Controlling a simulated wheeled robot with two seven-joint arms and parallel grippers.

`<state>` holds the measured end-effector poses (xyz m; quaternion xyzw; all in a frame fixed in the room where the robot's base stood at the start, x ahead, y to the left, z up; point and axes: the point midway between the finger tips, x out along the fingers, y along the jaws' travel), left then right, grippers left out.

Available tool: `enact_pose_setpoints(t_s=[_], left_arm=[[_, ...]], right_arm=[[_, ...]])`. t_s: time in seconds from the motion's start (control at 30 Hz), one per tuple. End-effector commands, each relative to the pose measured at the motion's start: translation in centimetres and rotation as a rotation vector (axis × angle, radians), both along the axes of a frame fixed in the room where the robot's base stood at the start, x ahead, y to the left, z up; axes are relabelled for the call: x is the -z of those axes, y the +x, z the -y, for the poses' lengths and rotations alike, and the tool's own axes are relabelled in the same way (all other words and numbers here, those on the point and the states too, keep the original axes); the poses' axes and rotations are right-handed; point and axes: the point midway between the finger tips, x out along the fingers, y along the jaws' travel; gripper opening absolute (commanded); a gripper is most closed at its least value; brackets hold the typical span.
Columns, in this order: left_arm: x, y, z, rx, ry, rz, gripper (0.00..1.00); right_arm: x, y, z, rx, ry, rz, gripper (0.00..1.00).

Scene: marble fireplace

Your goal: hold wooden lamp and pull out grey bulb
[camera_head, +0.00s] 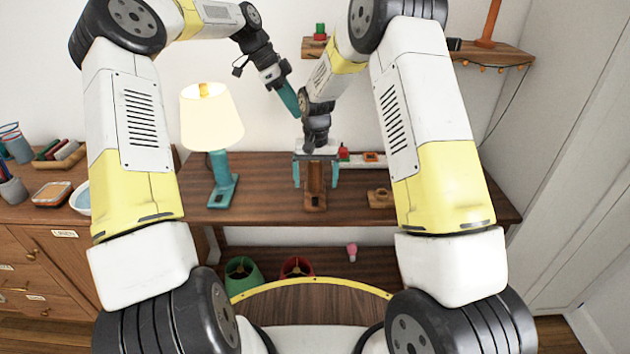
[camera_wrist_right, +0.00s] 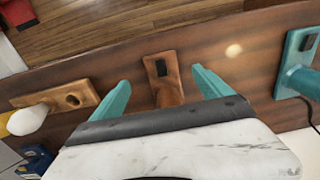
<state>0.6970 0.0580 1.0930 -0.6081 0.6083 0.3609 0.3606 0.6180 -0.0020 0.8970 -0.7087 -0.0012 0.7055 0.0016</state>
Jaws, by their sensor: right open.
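The wooden lamp (camera_head: 315,199) stands on the brown table, its base with a dark switch towards me. My right gripper (camera_head: 316,180) is above it, open, with its teal fingers on either side of the stem. In the right wrist view the lamp's base (camera_wrist_right: 160,72) shows between the spread fingertips of the right gripper (camera_wrist_right: 157,85), with a gap on both sides. The lamp's top is hidden by the gripper, and I cannot make out a grey bulb. My left gripper (camera_head: 290,98) is higher, above and left of the right one, seen side-on; its opening cannot be judged.
A lit teal lamp (camera_head: 222,180) with a cream shade stands left on the table (camera_head: 265,185). A small wooden holder (camera_head: 380,199) lies to the right. Below are a green shade (camera_head: 242,275), a red shade (camera_head: 297,268) and a pink bulb (camera_head: 351,250). A wall shelf (camera_head: 495,52) is upper right.

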Motion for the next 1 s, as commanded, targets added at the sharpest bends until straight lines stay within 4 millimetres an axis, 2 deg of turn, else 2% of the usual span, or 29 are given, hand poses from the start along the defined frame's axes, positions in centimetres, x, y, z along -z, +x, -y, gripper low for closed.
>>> enact_pose_setpoints(t_s=[0.6, 1.0], left_arm=[[0.0, 0.0, 0.0, 0.0, 0.0, 0.0, 0.36], [0.0, 0.0, 0.0, 0.0, 0.0, 0.0, 0.36]], right_arm=[[7.8, 0.1, -0.2, -0.001, -0.005, -0.006, 0.89], [8.5, 0.1, -0.2, -0.001, -0.004, -0.004, 0.89]])
